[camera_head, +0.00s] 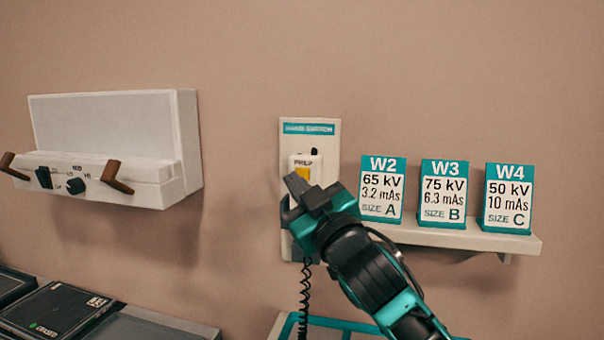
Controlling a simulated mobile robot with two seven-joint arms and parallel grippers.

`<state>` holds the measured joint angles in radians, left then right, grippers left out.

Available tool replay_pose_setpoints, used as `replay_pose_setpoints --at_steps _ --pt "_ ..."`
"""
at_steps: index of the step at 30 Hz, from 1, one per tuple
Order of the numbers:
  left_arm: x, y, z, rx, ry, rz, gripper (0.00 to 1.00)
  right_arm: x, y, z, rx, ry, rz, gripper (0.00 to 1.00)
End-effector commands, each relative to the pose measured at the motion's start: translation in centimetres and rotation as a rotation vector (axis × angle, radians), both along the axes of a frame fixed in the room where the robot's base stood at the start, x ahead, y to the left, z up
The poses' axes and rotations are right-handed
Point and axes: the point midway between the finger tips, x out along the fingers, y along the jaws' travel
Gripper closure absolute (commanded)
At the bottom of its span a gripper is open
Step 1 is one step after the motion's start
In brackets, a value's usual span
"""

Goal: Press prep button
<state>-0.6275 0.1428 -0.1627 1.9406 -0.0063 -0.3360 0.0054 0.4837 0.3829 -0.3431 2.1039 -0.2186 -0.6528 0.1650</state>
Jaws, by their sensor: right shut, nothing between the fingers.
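The hand switch panel (310,129) is a pale plate on the wall with a teal label strip at its top. On it is a white switch body marked PREP, with a yellow prep button (302,173) partly showing. My right gripper (293,185) is shut and empty. Its fingertips are in front of the switch, at the lower edge of the yellow patch. I cannot tell whether they touch it. The gripper hides the lower part of the switch. A coiled black cord (304,300) hangs below. My left gripper is not in view.
A white wall unit (105,125) with brown handles and dark knobs is at the left. A shelf (440,234) at the right bears cards W2 (382,188), W3 (443,195) and W4 (508,198), close to my right arm. Dark flat panels (55,310) lie lower left.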

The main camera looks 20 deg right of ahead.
Motion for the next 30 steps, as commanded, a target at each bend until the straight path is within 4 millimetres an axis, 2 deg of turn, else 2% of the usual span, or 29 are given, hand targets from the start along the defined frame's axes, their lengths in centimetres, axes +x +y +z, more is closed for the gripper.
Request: replay_pose_setpoints --at_steps 10,30 --pt "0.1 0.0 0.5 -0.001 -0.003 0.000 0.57 -2.4 1.6 0.0 0.000 0.001 0.000 1.00" --pt "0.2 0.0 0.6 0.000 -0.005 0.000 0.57 -2.5 1.7 0.0 -0.001 0.000 -0.002 1.00"
